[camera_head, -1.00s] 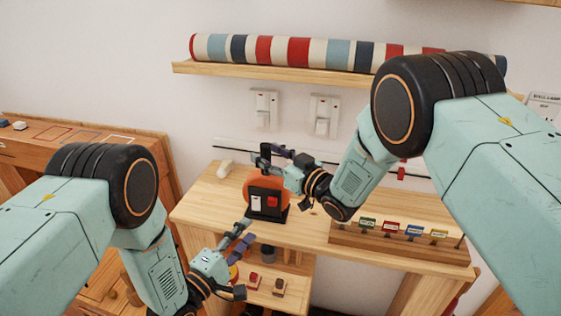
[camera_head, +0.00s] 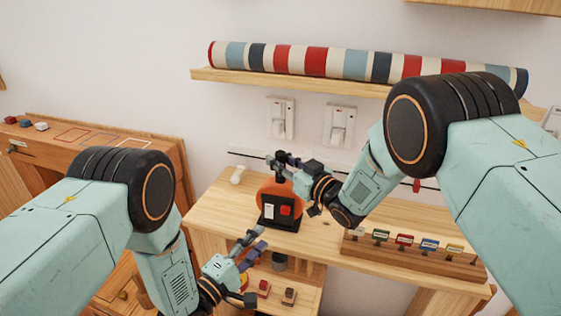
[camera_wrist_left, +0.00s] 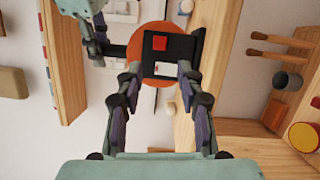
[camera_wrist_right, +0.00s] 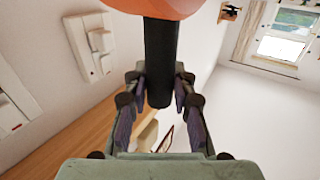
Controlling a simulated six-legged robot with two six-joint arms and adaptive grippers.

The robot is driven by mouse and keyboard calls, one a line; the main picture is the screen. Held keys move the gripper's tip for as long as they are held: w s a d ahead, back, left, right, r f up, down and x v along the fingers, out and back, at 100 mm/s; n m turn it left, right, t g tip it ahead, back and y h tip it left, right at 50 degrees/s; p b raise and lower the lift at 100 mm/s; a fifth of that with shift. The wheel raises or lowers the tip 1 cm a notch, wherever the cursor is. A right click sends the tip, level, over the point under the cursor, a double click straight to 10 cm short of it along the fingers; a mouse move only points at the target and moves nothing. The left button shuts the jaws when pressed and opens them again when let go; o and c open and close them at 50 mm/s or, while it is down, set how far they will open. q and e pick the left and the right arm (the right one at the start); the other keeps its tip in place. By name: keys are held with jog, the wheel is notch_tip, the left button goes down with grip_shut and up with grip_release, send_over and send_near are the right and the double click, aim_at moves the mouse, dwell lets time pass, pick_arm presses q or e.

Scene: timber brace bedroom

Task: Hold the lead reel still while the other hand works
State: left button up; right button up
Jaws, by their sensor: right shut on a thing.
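The lead reel (camera_head: 267,194) is an orange disc on a black stand, with a white and a red switch on its front. It stands upright on the wooden bench (camera_head: 215,206). My right gripper (camera_head: 284,162) is at the top of the reel, shut on its black handle; the handle (camera_wrist_right: 160,60) shows between the fingers in the right wrist view. My left gripper (camera_head: 257,247) is open and empty, in front of and below the reel. In the left wrist view the reel's switch panel (camera_wrist_left: 172,47) lies beyond the spread fingertips (camera_wrist_left: 159,72).
A rack of coloured tags (camera_head: 415,254) stands on the bench at right. A lower shelf (camera_head: 285,280) holds small blocks. Wall switches (camera_head: 339,125) and a shelf with a striped roll (camera_head: 360,64) are behind. A wooden desk (camera_head: 70,142) is at left.

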dwell(0.6)
